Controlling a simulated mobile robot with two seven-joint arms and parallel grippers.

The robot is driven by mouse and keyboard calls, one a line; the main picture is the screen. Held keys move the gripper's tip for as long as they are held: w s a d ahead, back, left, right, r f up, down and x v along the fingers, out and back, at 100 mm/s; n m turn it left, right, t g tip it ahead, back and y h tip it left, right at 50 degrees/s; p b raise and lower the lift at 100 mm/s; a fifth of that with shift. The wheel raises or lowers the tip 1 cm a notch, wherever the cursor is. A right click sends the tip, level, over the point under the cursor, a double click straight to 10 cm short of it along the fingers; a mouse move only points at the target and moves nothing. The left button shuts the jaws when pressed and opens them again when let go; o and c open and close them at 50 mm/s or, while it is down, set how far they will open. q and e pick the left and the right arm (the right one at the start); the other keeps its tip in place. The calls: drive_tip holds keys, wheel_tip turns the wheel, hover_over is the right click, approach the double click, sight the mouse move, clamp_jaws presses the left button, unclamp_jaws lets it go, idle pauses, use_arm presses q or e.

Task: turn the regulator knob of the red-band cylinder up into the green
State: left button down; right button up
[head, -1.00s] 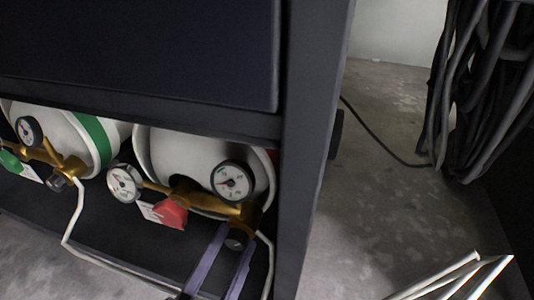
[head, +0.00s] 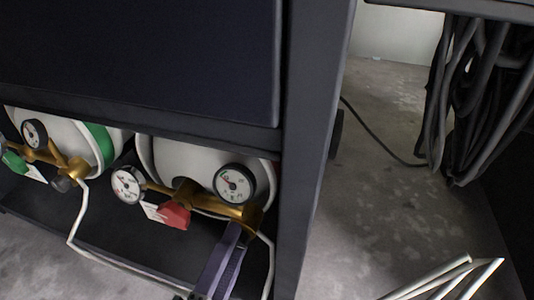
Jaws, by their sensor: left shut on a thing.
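The red-band cylinder (head: 190,160) lies on the low shelf at centre left, white, with its band mostly hidden. Its brass regulator (head: 215,202) has a red valve handle (head: 174,215), a left gauge (head: 128,185) and a right gauge (head: 234,184). The right gauge has red and green marks, and its needle seems to point left and up, though it is small. My left gripper (head: 235,234) reaches up from below, shut on the regulator knob under the right end of the brass body. Its fingers hide the knob. My right gripper is not in view.
A green-band cylinder (head: 104,147) with its own gauge (head: 34,133) lies to the left. A dark cabinet panel (head: 140,55) overhangs the shelf, and an upright post (head: 305,150) stands close right. White hoses hang below the regulators. Black cables (head: 470,95) hang at far right.

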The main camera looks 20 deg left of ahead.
use_arm(q)
drive_tip(key=shift+m, duration=0.5)
idle(0.3)
drive_tip(key=c, duration=0.5)
unclamp_jaws()
drive_tip(key=s+p, duration=0.1)
drive_tip(key=s, duration=0.4)
drive_tip(key=s+p, duration=0.1)
drive_tip(key=s, duration=0.4)
drive_tip(key=shift+a+r, duration=0.2)
